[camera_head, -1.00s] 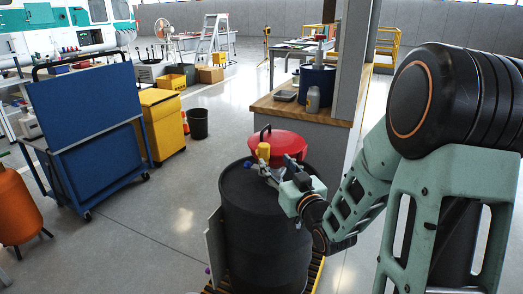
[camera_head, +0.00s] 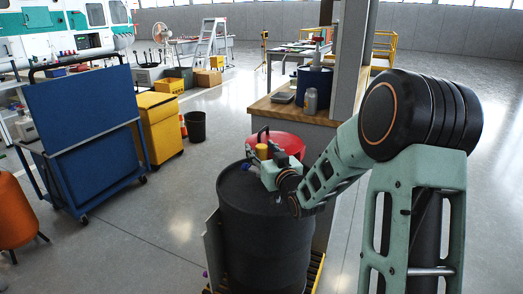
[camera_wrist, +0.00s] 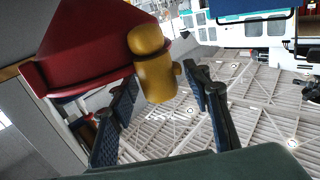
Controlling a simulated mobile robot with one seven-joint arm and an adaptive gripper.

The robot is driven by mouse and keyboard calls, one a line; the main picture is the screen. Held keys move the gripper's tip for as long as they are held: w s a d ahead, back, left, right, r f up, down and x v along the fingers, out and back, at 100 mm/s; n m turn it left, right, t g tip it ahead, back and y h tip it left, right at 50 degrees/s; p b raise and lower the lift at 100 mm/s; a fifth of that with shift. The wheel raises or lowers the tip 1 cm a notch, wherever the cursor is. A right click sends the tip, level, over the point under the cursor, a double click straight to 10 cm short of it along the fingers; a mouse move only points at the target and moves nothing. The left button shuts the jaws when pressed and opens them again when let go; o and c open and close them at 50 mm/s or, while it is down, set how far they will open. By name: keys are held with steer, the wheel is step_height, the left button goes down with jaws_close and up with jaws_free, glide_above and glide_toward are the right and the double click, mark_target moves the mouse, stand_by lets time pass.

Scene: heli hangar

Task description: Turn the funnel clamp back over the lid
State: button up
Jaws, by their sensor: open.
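The red funnel lid (camera_head: 286,141), with a dark handle, shows at the back of the black drum (camera_head: 265,235). The yellow clamp (camera_head: 262,151) stands upright at the lid's near left side. My gripper (camera_head: 258,156) is above the drum top, close to the clamp, and partly covers it. In the wrist view, the yellow clamp (camera_wrist: 153,68) is rounded with a small side knob and lies in front of the red lid (camera_wrist: 85,45). My open gripper (camera_wrist: 162,80) has one dark finger on each side of the clamp; I cannot tell whether either touches it.
A wooden-topped counter (camera_head: 275,105) with a blue container (camera_head: 312,82) and a pillar stand behind the drum. A blue cart (camera_head: 85,110), a yellow cabinet (camera_head: 160,130) and a black bin (camera_head: 196,126) are to the left. Floor between cart and drum is clear.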

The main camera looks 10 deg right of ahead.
steer(key=shift+c, duration=0.7)
steer(key=c, duration=1)
steer(key=shift+c, duration=0.2)
